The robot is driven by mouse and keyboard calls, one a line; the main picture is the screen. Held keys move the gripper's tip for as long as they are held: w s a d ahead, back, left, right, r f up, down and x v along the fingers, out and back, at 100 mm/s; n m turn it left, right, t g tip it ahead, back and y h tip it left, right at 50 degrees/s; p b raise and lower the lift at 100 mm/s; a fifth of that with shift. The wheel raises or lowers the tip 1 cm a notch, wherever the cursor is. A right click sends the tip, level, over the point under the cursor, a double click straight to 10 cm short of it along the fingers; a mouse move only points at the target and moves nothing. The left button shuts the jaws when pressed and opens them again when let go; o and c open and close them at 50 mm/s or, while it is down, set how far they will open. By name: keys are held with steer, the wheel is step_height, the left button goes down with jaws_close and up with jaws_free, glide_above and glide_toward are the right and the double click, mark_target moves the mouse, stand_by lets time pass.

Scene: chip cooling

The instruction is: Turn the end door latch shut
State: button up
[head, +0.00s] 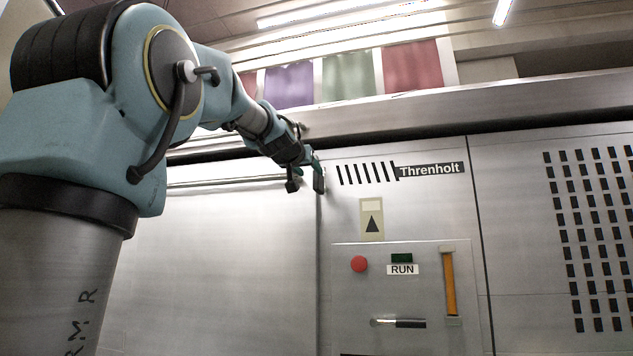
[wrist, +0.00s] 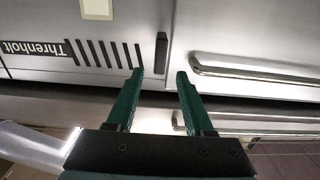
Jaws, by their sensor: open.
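A short dark upright bar (wrist: 161,53), which looks like the end door latch, sits beside the seam between the Threnholt panel and the door in the wrist view. It is in line with the seam. My gripper (wrist: 161,74) is open, with its two green fingers on either side of the bar's near end. I cannot tell whether either finger touches it. In the head view my gripper (head: 306,172) is at the seam, left of the Threnholt label, and partly hides the latch. The end door (head: 220,250) looks flush with the panel.
A long rail handle (wrist: 255,69) runs across the door, right of my fingers in the wrist view. The panel carries a red button (head: 359,264), a RUN label (head: 402,270), an orange gauge (head: 450,283) and a black-gripped lever (head: 400,323). A ledge (head: 480,113) runs above.

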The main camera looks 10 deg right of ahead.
mark_target(315, 177)
steer(key=p+x, duration=0.3)
steer(key=x, duration=0.5)
steer(key=shift+w+f, duration=0.1)
jaws_close()
stand_by(0.4)
